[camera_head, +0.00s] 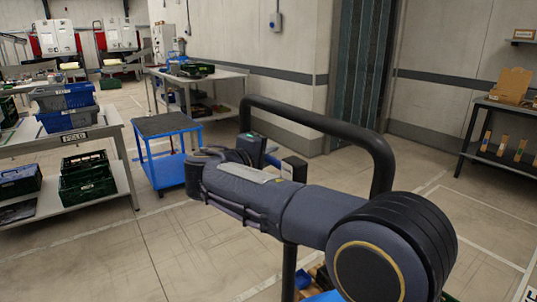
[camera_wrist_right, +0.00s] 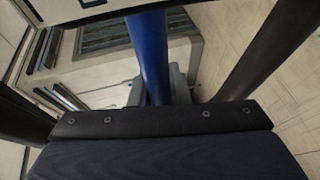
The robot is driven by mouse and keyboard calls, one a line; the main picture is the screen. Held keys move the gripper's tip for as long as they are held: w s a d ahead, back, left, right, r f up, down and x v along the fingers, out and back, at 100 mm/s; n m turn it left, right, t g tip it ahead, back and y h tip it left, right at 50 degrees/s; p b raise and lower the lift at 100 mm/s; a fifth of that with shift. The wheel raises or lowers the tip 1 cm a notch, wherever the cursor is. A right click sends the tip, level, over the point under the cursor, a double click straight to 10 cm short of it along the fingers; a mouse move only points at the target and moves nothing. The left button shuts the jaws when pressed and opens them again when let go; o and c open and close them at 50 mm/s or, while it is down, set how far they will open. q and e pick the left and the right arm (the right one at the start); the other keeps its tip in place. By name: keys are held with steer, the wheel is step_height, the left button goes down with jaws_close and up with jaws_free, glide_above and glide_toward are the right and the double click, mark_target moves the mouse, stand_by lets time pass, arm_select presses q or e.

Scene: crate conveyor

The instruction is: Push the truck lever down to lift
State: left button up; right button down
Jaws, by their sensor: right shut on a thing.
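My right arm reaches in from the lower right in the head view. Its gripper (camera_head: 271,158) is beside the black looped truck handle (camera_head: 320,122). A small blue part shows between its dark fingers. In the right wrist view a blue bar (camera_wrist_right: 149,55), which I take for the truck lever, runs down the middle between dark bars. The gripper is shut on it, but the contact itself is hard to see. My arm hides most of the truck below the handle. My left gripper is not in view.
A blue cart (camera_head: 165,140) stands beyond the gripper on the left. A table (camera_head: 88,132) with blue and green crates is at the far left. A shelf (camera_head: 480,125) with cardboard boxes stands at the right wall. The floor between is mostly clear.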

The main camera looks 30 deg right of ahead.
steer(key=f+n+p, duration=0.1)
steer(key=p, duration=0.1)
steer(key=f+n+g+p, duration=0.1)
steer(key=shift+s+p, duration=0.25)
steer(key=shift+p, duration=0.15)
steer(key=shift+s+f+n+g+y, duration=0.15)
steer(key=shift+f+n+g+y, duration=0.2)
steer(key=shift+f, duration=0.4)
steer(key=c, duration=1.4)
jaws_free()
steer(key=shift+o, duration=0.2)
